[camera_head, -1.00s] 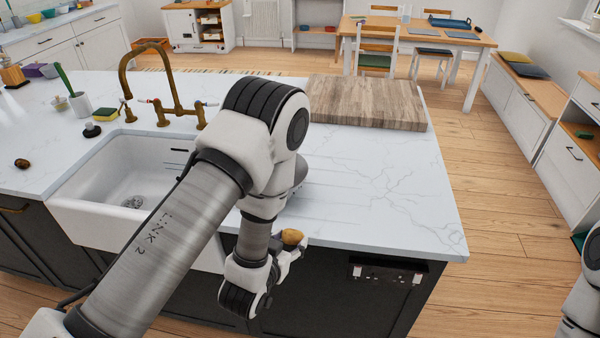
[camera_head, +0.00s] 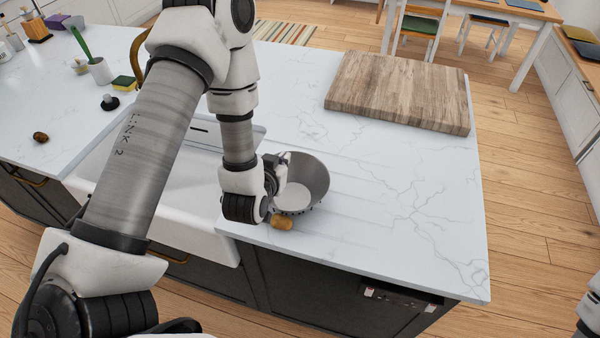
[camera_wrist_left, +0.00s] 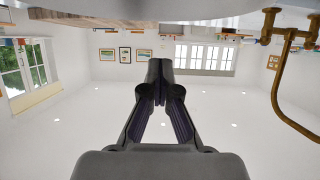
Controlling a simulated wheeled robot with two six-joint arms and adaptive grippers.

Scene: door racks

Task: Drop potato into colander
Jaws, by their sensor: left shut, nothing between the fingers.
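A brown potato (camera_head: 282,222) shows just outside the colander, in front of its near side, against the counter close to the front edge. I cannot tell whether it rests on the counter. The metal colander (camera_head: 313,178) stands on the counter right of the sink, its inside partly visible and its left side hidden by my gripper. My left gripper (camera_head: 276,172) is at the colander's left rim. In the left wrist view its fingers (camera_wrist_left: 160,72) are shut with nothing between them. A second small brown potato-like item (camera_head: 40,137) lies on the counter left of the sink.
The white sink (camera_head: 190,215) lies left of the colander, partly hidden by my left arm. A wooden board (camera_head: 400,90) lies at the back right of the counter. The marble counter (camera_head: 410,190) right of the colander is clear.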

